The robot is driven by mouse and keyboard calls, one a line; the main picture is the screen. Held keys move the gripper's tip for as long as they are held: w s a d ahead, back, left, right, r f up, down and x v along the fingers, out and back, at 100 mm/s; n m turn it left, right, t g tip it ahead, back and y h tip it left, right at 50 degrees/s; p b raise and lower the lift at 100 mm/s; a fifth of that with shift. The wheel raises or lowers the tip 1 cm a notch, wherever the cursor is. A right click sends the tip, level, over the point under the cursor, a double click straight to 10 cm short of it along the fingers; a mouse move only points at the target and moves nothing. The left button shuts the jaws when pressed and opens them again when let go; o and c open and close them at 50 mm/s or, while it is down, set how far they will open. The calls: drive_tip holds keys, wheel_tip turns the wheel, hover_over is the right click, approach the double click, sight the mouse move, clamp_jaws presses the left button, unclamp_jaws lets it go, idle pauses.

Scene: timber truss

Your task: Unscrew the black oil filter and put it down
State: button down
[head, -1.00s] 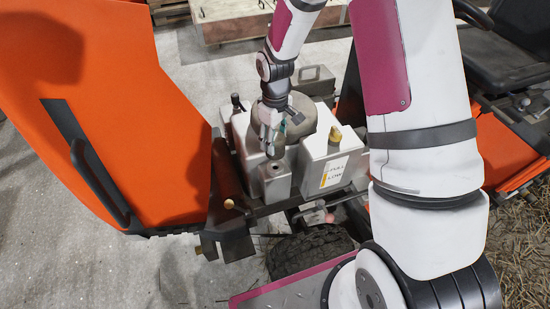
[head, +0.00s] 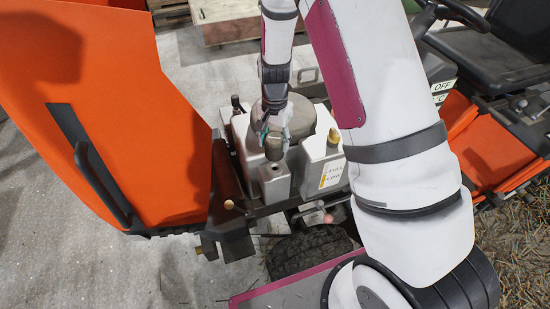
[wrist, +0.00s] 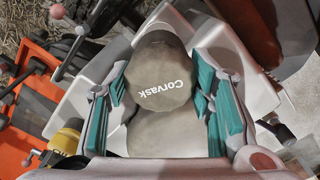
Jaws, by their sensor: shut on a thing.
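The black oil filter (head: 273,148) looks dark grey-brown in this light. It is a short cylinder, with "Corvask" printed on its end in the wrist view (wrist: 165,78). My gripper (head: 269,135) is over the engine bay and shut on the filter, which sits between its teal finger pads in the wrist view (wrist: 162,95). In the head view the filter shows just above a grey block (head: 274,182) with a round hole in its top. I cannot tell whether its lower end touches anything.
A white tank with a yellow cap (head: 333,137) stands close on the right. A rounded grey housing (head: 300,120) is behind the filter. The raised orange hood (head: 120,90) stands on the left, and a tyre (head: 305,252) is below in front. Grey floor lies left.

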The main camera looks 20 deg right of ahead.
drive_tip(key=shift+s, duration=0.1)
idle(0.3)
drive_tip(key=s+p, duration=0.4)
drive_tip(key=s, duration=0.7)
drive_tip(key=shift+s, duration=0.4)
idle(1.3)
idle(0.4)
drive_tip(key=w+r+n+p, duration=0.4)
drive_tip(key=r+n, duration=0.5)
drive_tip(key=r, duration=0.5)
drive_tip(key=shift+w+n, duration=0.3)
